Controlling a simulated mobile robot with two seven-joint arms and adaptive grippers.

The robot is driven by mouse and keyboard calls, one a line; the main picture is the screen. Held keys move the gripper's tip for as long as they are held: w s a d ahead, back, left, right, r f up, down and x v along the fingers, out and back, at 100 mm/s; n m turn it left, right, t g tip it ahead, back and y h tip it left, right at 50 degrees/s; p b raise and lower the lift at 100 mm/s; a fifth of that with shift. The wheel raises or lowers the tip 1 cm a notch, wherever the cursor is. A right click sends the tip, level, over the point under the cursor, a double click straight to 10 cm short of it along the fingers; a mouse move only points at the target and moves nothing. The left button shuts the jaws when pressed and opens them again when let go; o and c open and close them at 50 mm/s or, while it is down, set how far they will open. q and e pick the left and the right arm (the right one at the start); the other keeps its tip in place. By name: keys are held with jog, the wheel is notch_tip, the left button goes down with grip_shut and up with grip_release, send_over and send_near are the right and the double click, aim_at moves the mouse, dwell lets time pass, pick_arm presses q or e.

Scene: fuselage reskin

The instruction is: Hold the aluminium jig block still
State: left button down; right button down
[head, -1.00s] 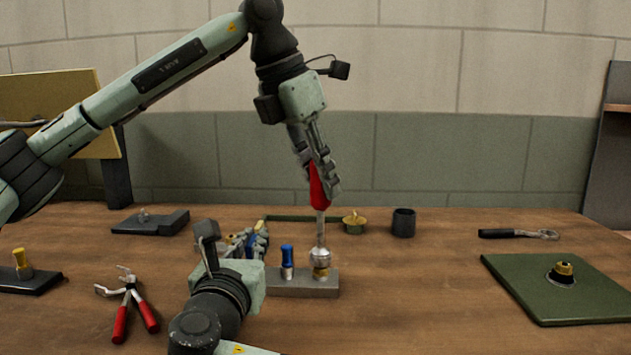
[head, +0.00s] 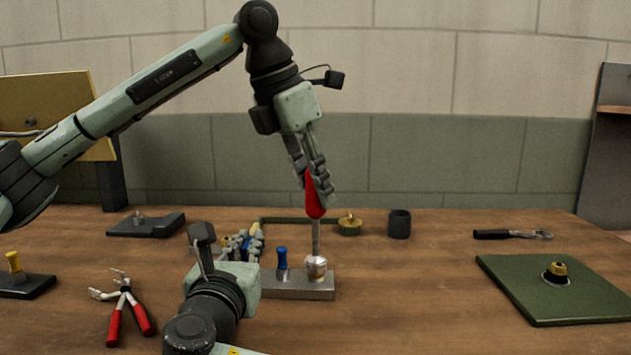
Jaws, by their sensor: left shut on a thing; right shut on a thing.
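The aluminium jig block (head: 305,286) lies on the wooden bench, a grey bar with its left end hidden behind my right arm. A blue-topped fastener (head: 282,262) stands upright on it. My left gripper (head: 319,188) is shut on the red handle of a tool (head: 316,208). The tool's shaft points down, and its silver socket end (head: 317,264) sits over a fitting on the block's right part. My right gripper (head: 246,246) is low at the block's left end, shut on the block as far as I can tell; its fingertips are partly hidden.
Red-handled pliers (head: 131,306) lie at the left front. A dark cup (head: 400,224) and a brass piece (head: 349,225) stand behind the block. A dark-handled tool (head: 512,234) and a green plate (head: 540,300) with a brass fitting lie right. Bench between block and plate is clear.

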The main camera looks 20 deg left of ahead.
pick_arm(q)
jog(key=shift+f, duration=0.35)
jog(key=m+g+h, duration=0.1)
jog(key=m, duration=0.2)
jog(key=m+g, duration=0.1)
jog(key=m, duration=0.2)
jog(key=shift+m+h, duration=0.3)
jog(key=shift+h, duration=0.1)
jog(key=m+g, duration=0.2)
jog(key=m, duration=0.2)
jog(key=shift+m, duration=0.4)
jog(key=m+g, duration=0.1)
jog(key=m, duration=0.2)
jog(key=m+g, duration=0.1)
jog(key=m, duration=0.2)
jog(key=shift+w+y, duration=0.1)
jog(key=shift+y, duration=0.3)
jog(key=m+g+y, duration=0.1)
jog(key=m, duration=0.4)
jog(key=shift+r, duration=0.1)
jog(key=shift+m+g+y, duration=0.3)
jog(key=shift+m+y, duration=0.1)
jog(key=shift+m, duration=0.5)
